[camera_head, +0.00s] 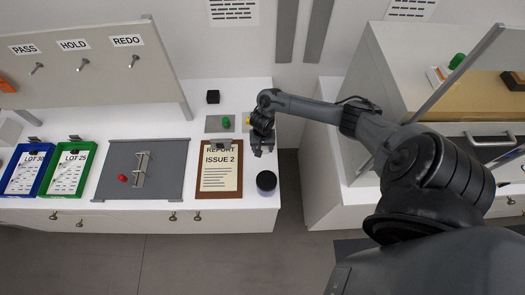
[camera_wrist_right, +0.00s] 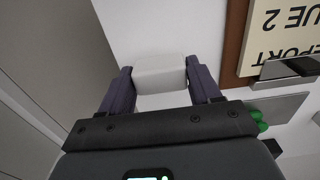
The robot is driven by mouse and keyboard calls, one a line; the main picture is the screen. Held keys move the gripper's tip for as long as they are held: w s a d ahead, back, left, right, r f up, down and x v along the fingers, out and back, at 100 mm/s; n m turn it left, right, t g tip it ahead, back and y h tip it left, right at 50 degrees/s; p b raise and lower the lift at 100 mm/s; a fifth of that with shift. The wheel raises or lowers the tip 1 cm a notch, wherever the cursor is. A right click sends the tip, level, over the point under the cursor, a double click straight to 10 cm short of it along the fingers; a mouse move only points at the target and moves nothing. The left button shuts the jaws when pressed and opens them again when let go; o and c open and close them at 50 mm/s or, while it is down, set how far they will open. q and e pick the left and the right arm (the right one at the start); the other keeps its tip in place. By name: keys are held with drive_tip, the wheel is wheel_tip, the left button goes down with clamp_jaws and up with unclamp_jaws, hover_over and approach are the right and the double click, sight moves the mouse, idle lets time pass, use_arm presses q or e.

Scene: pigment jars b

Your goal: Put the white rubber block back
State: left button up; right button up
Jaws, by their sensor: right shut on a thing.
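My right gripper (camera_head: 262,150) is over the right end of the white counter, between the clipboard and the counter's right edge. In the right wrist view my right gripper (camera_wrist_right: 160,88) is shut on the white rubber block (camera_wrist_right: 160,73), with a dark finger on each side of it. The block's pale end sticks out past the fingers, above a white surface. My left gripper is not in view.
A clipboard (camera_head: 219,183) lies left of the gripper, and a dark round container (camera_head: 266,182) stands in front of it. Behind are a green object (camera_head: 226,122) on a grey pad and a black block (camera_head: 212,97). A grey mat (camera_head: 108,163) with a red object (camera_head: 122,178) lies farther left.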

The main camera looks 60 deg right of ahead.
sight(262, 148)
wheel_tip(262, 148, down, 3)
drive_tip(key=shift+r, duration=0.1)
idle(0.3)
drive_tip(key=o, duration=0.9)
drive_tip(key=shift+o, duration=0.2)
drive_tip(key=shift+r, duration=0.3)
wheel_tip(262, 148, up, 10)
drive_tip(key=shift+f+p, duration=0.2)
drive_tip(key=shift+p, duration=0.9)
drive_tip(key=shift+r, duration=0.9)
